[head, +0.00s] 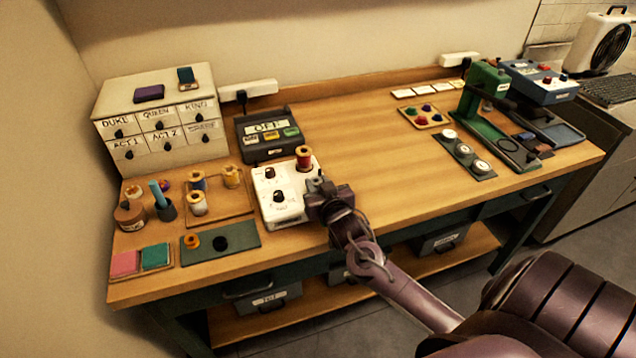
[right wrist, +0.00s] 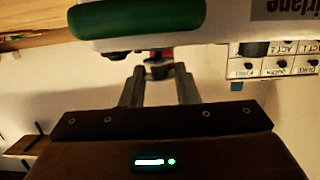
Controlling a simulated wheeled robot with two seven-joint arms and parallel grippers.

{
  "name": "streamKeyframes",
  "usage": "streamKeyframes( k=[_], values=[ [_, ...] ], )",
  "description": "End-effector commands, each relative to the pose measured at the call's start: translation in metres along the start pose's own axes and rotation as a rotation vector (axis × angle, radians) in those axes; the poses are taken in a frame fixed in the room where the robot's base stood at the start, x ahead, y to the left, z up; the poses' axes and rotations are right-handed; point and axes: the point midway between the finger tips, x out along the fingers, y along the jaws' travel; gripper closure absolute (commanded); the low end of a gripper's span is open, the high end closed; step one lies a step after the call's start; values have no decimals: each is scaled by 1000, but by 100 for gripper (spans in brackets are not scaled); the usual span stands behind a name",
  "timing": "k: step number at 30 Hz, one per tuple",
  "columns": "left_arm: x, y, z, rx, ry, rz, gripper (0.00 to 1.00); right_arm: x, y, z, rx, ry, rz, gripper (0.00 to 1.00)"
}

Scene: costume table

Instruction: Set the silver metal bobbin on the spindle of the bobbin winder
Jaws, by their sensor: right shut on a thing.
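The white bobbin winder (head: 282,208) stands at the table's front left of centre, with black knobs and a red-brown thread spool (head: 303,154) on it. My right gripper (head: 316,186) is at the winder's right edge. In the right wrist view its fingers (right wrist: 158,86) are shut on a small dark-looking thing (right wrist: 158,71), which seems to be the silver metal bobbin; its colour is lost in shadow. The winder's white body (right wrist: 220,18) fills the top of that view, very close to the fingers. I cannot make out the spindle. My left gripper is not in view.
A dark box reading OFF (head: 266,150) stands behind the winder. A wooden tray of spools (head: 222,212) and a green mat (head: 240,246) lie to its left. A label drawer cabinet (head: 133,150) is at the back left. The table's middle (head: 370,140) is clear.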

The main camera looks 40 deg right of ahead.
Motion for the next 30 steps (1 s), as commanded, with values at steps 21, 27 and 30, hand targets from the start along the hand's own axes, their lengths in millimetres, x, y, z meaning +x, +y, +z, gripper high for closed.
streamKeyframes(
  k=[21, 27, 30],
  values=[
    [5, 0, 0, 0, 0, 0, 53, 2, 0, 7, 1, 2, -1, 94],
    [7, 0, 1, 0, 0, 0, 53, 2, 0, 11, 1, 2, -1, 94],
    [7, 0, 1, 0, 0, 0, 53, 2, 0, 11, 1, 2, -1, 66]
  ],
)
